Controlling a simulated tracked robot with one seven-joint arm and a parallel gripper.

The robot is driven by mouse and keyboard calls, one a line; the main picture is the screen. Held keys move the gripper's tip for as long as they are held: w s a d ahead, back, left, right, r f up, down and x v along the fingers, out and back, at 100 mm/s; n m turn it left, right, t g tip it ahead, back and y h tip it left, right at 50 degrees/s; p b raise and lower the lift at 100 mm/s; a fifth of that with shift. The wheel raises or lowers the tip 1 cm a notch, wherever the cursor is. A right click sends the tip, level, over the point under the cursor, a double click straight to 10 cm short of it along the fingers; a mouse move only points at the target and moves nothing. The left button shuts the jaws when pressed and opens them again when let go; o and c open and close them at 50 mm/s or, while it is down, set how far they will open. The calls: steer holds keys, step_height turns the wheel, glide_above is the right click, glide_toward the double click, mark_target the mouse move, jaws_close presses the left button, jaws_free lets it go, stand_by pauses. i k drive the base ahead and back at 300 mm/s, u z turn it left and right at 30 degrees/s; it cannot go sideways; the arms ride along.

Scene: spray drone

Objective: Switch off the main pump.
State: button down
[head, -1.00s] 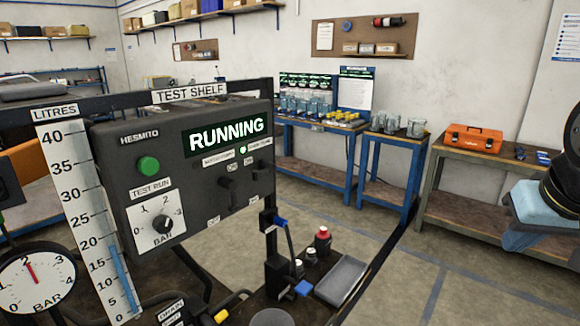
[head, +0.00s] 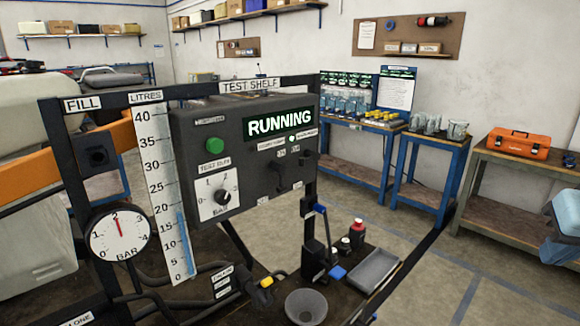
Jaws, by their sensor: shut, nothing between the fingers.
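A dark control box (head: 245,160) hangs under the TEST SHELF sign, with a lit RUNNING display (head: 279,123). Below the display are two dark switches, a left one (head: 278,178) and a right one (head: 310,157). Their small labels are too blurred to tell which is the main pump, and their positions are unclear. A small green lamp (head: 292,139) glows between the labels. A green button (head: 215,145) and a BAR dial knob (head: 222,198) are on the left of the box. My gripper is not in view.
A LITRES scale (head: 160,190) and a pressure gauge (head: 118,232) reading about 2 stand left of the box. Below are hoses, a yellow-ended valve (head: 265,283), a grey funnel (head: 305,307), a red-capped bottle (head: 357,235) and a grey tray (head: 372,268).

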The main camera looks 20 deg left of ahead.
mark_target(309, 155)
steer(key=u, duration=0.15)
steer(key=k, duration=0.75)
steer(key=u, duration=0.7)
steer(key=i, duration=1)
steer(key=u, duration=0.15)
steer(key=k, duration=0.5)
steer(key=u, duration=0.25)
steer(key=i, duration=0.4)
